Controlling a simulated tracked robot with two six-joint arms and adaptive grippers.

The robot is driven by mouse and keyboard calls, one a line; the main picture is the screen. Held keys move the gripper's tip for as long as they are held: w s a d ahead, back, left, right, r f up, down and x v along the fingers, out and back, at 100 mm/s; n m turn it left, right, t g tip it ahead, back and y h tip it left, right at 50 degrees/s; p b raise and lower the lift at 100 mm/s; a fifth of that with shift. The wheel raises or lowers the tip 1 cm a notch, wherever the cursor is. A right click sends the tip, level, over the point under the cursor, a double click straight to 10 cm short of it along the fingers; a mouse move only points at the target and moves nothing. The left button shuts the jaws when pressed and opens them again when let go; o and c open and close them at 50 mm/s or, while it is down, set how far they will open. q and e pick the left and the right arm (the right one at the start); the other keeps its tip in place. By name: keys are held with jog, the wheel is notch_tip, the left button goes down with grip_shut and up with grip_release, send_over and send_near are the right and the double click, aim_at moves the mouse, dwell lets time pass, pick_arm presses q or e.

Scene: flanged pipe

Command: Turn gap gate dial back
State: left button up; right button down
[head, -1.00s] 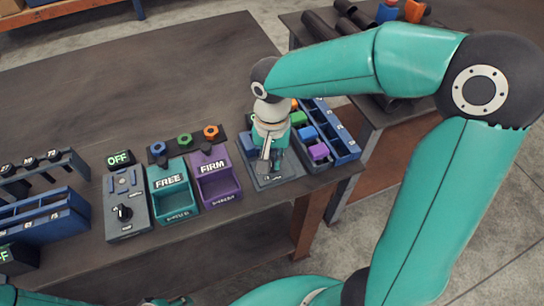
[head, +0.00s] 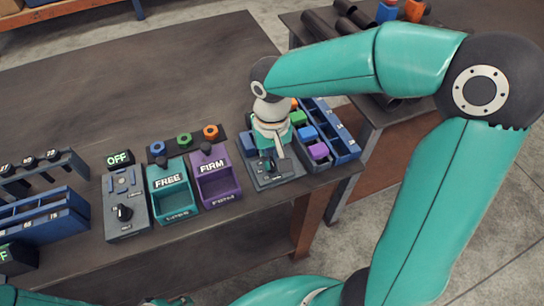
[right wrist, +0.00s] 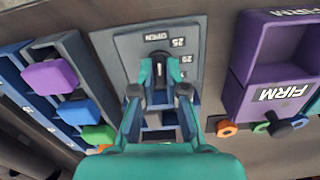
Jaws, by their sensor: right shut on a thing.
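The gap gate panel (head: 262,183) is a grey plate at the table's front edge, right of the purple FIRM bin. In the right wrist view the panel (right wrist: 190,38) carries marks such as 25 and 20 beside a small dark dial (right wrist: 160,70). My right gripper (right wrist: 160,78) is over the panel, its teal fingers shut on the dial from both sides. In the head view the right gripper (head: 274,164) points down and mostly hides the dial. The dial's exact setting is hard to read. My left gripper does not show.
The purple FIRM bin (head: 230,192) and teal FREE bin (head: 187,205) stand left of the panel. Another grey panel with a black knob (head: 124,212) is farther left. Coloured blocks in trays (head: 318,151) and a blue rack (head: 348,150) crowd the right side. The table's back is clear.

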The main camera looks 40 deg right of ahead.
aim_at(272, 161)
jog(key=shift+n, duration=0.5)
jog(key=c, duration=1.2)
grip_release()
notch_tip(272, 161, up, 12)
